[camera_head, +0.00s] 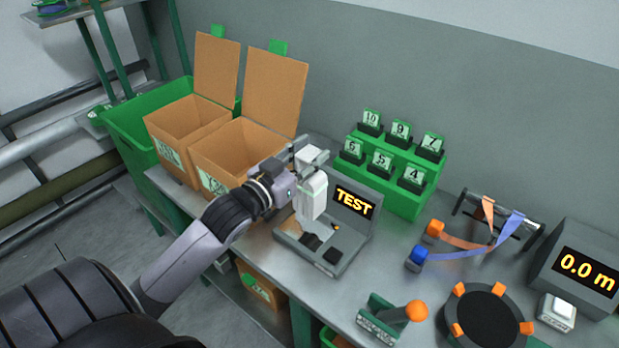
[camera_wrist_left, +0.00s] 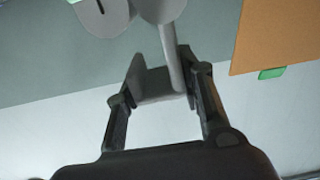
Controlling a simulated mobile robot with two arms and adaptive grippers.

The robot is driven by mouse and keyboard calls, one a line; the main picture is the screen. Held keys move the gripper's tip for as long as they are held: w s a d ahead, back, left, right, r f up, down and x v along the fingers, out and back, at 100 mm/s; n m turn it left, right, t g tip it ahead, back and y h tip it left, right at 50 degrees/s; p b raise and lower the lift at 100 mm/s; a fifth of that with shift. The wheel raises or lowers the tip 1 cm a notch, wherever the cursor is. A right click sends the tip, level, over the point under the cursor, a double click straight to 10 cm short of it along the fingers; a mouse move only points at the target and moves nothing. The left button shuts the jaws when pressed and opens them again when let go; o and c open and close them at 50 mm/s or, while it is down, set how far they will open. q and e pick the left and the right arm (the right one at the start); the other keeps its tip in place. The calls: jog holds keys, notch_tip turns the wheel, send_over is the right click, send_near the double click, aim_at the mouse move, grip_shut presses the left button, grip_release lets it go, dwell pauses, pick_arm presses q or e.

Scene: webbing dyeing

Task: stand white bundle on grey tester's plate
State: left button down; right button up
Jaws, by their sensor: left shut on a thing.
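The white bundle (camera_head: 313,196) hangs from my left gripper (camera_head: 310,160) in the head view, roughly upright. That gripper is shut on it. The grey tester (camera_head: 352,232) stands on the table below, with a lit TEST display (camera_head: 354,201). The bundle's lower end appears just above the tester's dark plate area (camera_head: 311,241); I cannot tell whether it touches. In the left wrist view my left gripper (camera_wrist_left: 163,85) has a pale narrow part of the bundle (camera_wrist_left: 171,50) at its fingers, with rounded pale shapes at the top edge. My right gripper is not in view.
Two open cardboard boxes (camera_head: 236,150) stand left of the tester. A green rack (camera_head: 400,175) with numbered cards is behind it. An orange-knobbed lever (camera_head: 416,311), a round dark stand (camera_head: 486,318) and a 0.0 m display (camera_head: 588,270) are at the right.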

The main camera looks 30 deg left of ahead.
aim_at(302, 183)
pick_arm(q)
jog(key=shift+f, duration=3.1)
jog(key=c, duration=1.1)
grip_release()
jog(key=shift+f, duration=0.1)
jog(key=s, duration=0.4)
jog(key=s+b, duration=0.1)
jog(key=s, duration=0.3)
jog(key=s+a+b, duration=0.1)
jog(key=s, duration=0.3)
